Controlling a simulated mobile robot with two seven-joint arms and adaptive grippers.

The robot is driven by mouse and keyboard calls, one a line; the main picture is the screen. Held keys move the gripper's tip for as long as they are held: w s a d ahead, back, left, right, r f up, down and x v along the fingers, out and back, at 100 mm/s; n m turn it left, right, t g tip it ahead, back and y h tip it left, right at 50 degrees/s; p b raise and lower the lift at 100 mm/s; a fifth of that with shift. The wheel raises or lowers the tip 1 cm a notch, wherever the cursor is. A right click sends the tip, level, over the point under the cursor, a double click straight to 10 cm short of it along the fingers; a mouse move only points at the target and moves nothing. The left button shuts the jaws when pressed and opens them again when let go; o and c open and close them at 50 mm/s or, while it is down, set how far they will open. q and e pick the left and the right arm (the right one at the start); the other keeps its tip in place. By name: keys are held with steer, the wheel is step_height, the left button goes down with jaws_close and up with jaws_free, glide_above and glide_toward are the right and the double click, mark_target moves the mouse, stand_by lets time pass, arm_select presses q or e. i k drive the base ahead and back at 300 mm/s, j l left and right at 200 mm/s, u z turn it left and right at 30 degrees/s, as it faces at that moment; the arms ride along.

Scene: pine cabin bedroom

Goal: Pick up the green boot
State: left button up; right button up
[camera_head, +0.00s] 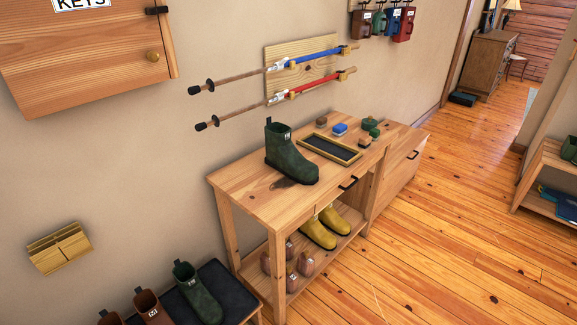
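A dark green ankle boot (287,158) stands upright on the top of a pine bench table (237,182), toe pointing to the lower right. A second dark green boot (199,293) stands on a dark-topped low seat (222,283) at the bottom left, beside brown boots (150,307). Neither of my grippers is in view, and nothing is touching either green boot.
Yellow shoes (319,233) sit on the shelf below. Poles (300,92) hang on the wall behind. The wooden floor (440,250) at right is clear.

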mark_target(282, 154)
steer(key=i+l+u, duration=0.2)
steer(key=i+l, duration=0.2)
steer(key=l, duration=0.2)
steer(key=i+l, duration=0.15)
steer(key=l, duration=0.15)
steer(key=i+u, duration=0.05)
